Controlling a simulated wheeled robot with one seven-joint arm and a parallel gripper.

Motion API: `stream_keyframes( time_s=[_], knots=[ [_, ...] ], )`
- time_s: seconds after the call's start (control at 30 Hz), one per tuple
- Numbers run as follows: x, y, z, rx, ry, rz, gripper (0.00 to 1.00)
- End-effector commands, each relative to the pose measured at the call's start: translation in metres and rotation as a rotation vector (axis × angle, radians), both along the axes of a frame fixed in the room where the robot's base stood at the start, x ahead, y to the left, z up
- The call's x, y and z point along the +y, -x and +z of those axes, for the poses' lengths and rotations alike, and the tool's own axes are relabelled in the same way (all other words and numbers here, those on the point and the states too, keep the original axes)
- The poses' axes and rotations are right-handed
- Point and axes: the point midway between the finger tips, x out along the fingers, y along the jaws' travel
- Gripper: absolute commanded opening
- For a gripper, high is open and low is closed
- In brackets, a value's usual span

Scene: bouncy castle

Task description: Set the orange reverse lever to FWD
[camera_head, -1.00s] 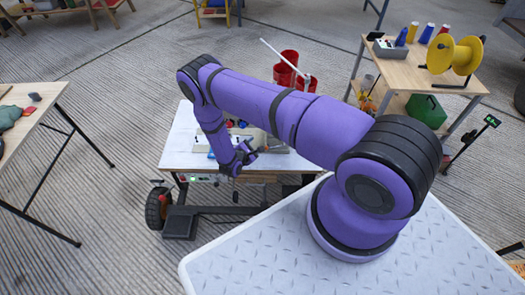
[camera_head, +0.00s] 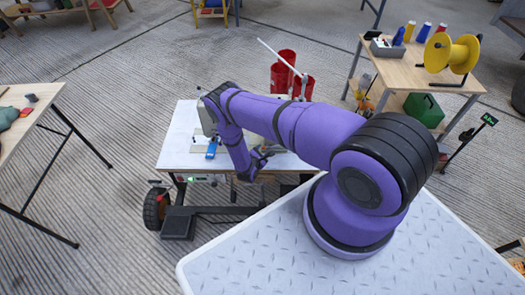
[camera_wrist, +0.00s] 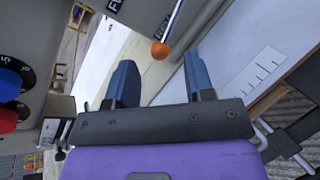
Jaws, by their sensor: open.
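The orange reverse lever shows in the wrist view as an orange ball knob (camera_wrist: 160,50) on a thin metal rod that runs up out of the picture. Letters of a label, partly cut off, show on the light plate beside the rod. My gripper (camera_wrist: 160,82) is open, with its two blue-grey fingers on either side of the knob's line and the knob just beyond the fingertips. No contact with the knob shows. In the head view my gripper (camera_head: 252,165) is over the front edge of the white-topped table (camera_head: 178,148), and the lever is hidden behind my arm.
In the wrist view, blue and red dials (camera_wrist: 8,85) stand at the left, close to my gripper. A graduated white plate (camera_wrist: 262,68) lies at the right. In the head view, red cylinders (camera_head: 284,72) stand behind the table.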

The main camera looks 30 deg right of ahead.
Motion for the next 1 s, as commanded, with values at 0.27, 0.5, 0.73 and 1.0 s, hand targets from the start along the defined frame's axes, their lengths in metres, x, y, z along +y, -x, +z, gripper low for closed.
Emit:
stream_keyframes(
  time_s=[0.27,0.5,0.73,1.0],
  knots=[
    [-0.015,-0.011,-0.006,0.0,0.0,0.0,0.48],
    [-0.016,-0.012,-0.007,0.0,-0.001,0.001,0.48],
    [-0.016,-0.012,-0.007,0.0,-0.001,0.001,0.02],
    [-0.015,-0.013,-0.005,-0.006,-0.008,0.001,0.0]
  ],
)
